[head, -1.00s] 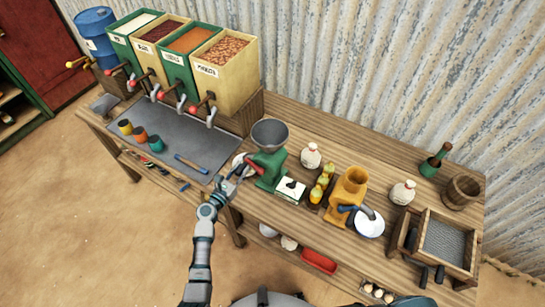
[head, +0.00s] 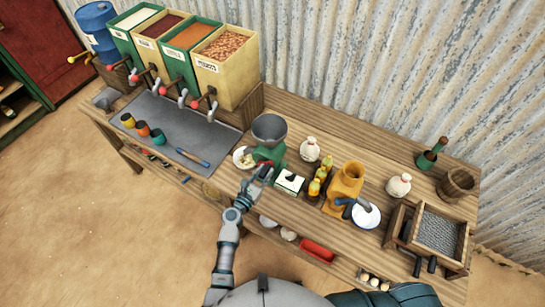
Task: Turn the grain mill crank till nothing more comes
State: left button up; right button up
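The green grain mill (head: 273,153) with its grey round hopper (head: 269,129) stands on the wooden bench near the middle of the head view. My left gripper (head: 263,172) is at the near side of the mill, at a small red part that looks like the crank's grip. The fingers overlap it, and I cannot tell whether they are closed around it. The rest of the crank is mostly hidden by the gripper. A white bowl (head: 240,157) with pale contents sits just left of the mill. My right gripper is not in view.
A white box (head: 289,182), yellow bottles (head: 317,186) and an orange mill (head: 345,184) stand close right of the green mill. A grey tray (head: 175,122) with cups lies left, below the grain bins (head: 228,70). A framed sieve (head: 438,232) is far right.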

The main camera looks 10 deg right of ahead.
pick_arm(q)
jog(key=o, duration=0.4)
jog(key=shift+a, duration=0.15)
jog(key=shift+s+a, duration=0.2)
jog(key=shift+s, duration=0.1)
jog(key=p+v, duration=0.1)
jog(key=v, duration=0.6)
